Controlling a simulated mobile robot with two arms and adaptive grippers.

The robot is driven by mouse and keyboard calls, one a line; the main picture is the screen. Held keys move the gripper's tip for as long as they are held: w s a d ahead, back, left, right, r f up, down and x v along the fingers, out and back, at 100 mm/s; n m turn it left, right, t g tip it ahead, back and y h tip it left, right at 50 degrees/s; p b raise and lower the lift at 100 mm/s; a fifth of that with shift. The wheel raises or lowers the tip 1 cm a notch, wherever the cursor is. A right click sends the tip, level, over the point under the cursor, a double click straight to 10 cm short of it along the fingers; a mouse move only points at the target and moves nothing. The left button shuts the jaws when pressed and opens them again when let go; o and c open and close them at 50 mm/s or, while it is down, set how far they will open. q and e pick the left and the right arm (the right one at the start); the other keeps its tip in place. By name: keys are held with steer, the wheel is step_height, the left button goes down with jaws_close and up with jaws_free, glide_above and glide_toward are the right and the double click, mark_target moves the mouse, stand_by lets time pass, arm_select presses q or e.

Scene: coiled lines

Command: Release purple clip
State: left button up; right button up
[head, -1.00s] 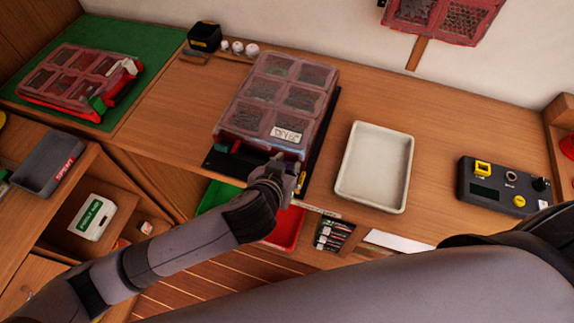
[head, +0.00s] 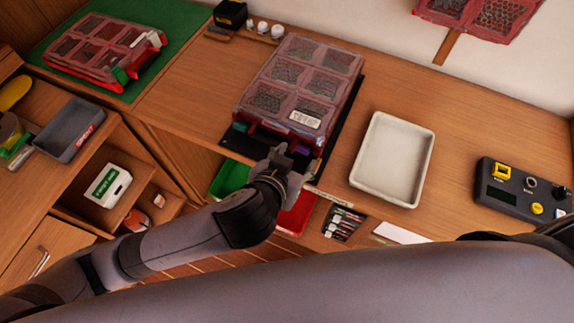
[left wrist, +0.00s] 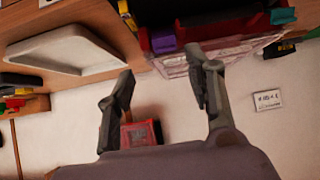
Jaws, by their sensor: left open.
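The clear-lidded red organiser case (head: 296,85) lies on a dark mat on the bench, a white label on its lid. Its purple clip (left wrist: 163,43) shows on the front edge in the left wrist view, upright in the picture and just beyond the gap between my fingers. A teal clip (left wrist: 283,16) sits farther along the same edge; it also shows in the head view (head: 240,127). My left gripper (head: 289,160) is open and empty at the case's front right corner; its two spread fingers show in the left wrist view (left wrist: 162,72). I cannot tell whether a finger touches the clip. My right gripper is out of view.
An empty white tray (head: 393,160) stands right of the case, and a button box (head: 520,187) farther right. A green bin (head: 232,177) and a red bin (head: 297,215) sit below the bench edge. A second case (head: 103,50) lies on a green mat at left.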

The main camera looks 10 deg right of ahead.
arm_select(q)
steer(key=v, duration=0.5)
steer(key=shift+s+a+r, duration=0.1)
steer(key=shift+a+r, duration=0.05)
